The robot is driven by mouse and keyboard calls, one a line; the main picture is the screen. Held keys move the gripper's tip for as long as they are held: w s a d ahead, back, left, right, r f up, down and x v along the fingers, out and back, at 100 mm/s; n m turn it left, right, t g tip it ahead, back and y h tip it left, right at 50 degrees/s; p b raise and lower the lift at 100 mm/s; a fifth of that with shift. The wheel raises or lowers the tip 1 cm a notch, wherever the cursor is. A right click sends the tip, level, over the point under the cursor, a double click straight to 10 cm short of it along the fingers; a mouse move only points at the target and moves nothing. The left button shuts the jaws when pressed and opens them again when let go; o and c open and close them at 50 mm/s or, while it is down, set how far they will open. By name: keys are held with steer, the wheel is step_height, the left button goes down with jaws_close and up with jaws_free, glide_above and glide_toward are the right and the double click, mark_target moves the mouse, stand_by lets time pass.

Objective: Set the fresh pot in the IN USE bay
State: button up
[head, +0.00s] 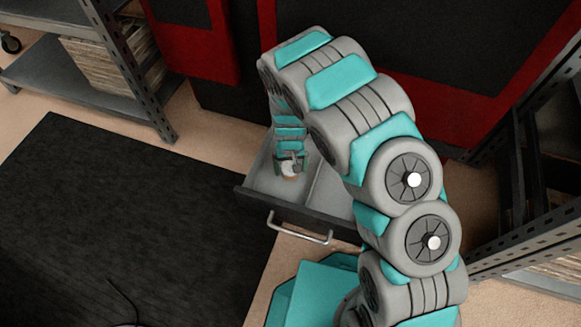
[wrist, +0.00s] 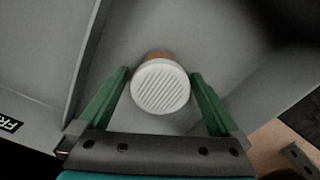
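The fresh pot (wrist: 160,87) has a white ribbed round top and an orange-brown side. It stands on the floor of one compartment of the grey drawer (head: 268,205). In the head view the pot (head: 290,177) is small, low in the left compartment. My gripper (wrist: 160,74) reaches down over it, with one green finger on each side of its top. A thin gap seems to show between each finger and the pot. A label starting "FR" (wrist: 9,124) is across the divider (wrist: 86,62), by the other compartment. No IN USE label shows.
The drawer's right compartment (head: 328,190) looks empty in the part I see. The drawer handle (head: 300,228) sticks out in front. A dark mat (head: 130,220) lies to the left. Metal shelving (head: 150,95) stands at left and more (head: 515,190) at right.

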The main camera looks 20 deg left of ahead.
mark_target(290, 165)
steer(key=shift+r, duration=0.1)
step_height(290, 165, up, 12)
steer(key=p, duration=0.1)
stand_by(0.6)
steer(key=shift+r, duration=0.1)
steer(key=s+d+r+m, duration=0.2)
steer(key=s+d+r, duration=0.2)
steer(key=d+r, duration=0.5)
steer(key=s+d+r+m, duration=0.1)
steer(key=s+d+r, duration=0.3)
steer(key=d+r, duration=0.6)
steer(key=s+d+r, duration=0.2)
steer(key=s+d, duration=0.1)
steer(key=s, duration=0.3)
steer(key=s+d+r+m+g, duration=0.1)
steer(key=s+d+r, duration=0.2)
steer(key=s, duration=0.4)
steer(key=s+d+r, duration=0.2)
steer(key=s+d, duration=0.1)
steer(key=s, duration=0.3)
steer(key=shift+s+d+r+m+g, duration=0.2)
steer(key=shift+d+r+m+g, duration=0.1)
steer(key=shift+d+g, duration=0.1)
